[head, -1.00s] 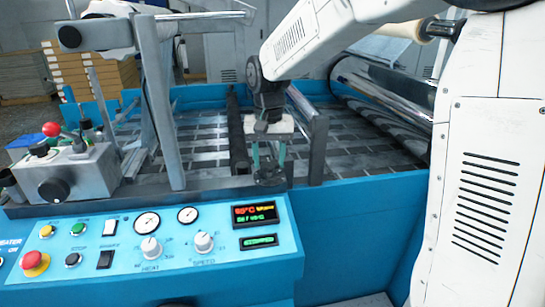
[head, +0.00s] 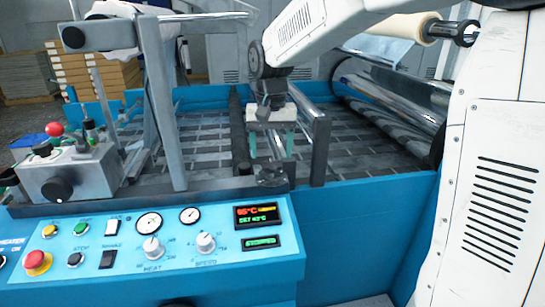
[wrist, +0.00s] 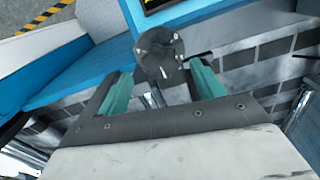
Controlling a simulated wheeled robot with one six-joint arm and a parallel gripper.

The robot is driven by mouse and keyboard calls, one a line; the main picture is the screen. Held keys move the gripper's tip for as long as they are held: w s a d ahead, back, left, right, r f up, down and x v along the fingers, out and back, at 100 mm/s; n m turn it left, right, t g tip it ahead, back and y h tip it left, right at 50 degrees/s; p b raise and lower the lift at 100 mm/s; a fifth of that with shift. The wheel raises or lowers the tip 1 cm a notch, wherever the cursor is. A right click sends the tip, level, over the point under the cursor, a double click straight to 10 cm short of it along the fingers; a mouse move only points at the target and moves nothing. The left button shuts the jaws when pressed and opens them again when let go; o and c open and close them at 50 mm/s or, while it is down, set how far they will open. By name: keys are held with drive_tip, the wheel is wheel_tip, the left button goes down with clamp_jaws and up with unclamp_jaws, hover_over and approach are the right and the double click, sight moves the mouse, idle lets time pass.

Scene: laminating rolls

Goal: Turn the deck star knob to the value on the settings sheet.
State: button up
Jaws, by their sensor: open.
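The dark star knob (head: 270,178) sits on the deck's near rail, just behind the control panel. In the wrist view the knob (wrist: 159,52) shows as a round, dark head with small pale studs, beyond and roughly between the fingertips. My gripper (head: 271,148) hangs over the deck behind the knob, with its two green fingers spread and nothing between them. In the wrist view my gripper (wrist: 162,82) is open and looks apart from the knob. I cannot make out a settings sheet or any scale at the knob.
The blue control panel (head: 125,272) with buttons, dials and a lit display (head: 257,214) lies in front of the knob. Upright posts (head: 319,150) stand right of my gripper and left of it (head: 160,110). A shiny roller (head: 395,95) lies at the right.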

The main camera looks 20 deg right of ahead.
sight(272, 163)
drive_tip(key=shift+r, duration=2.3)
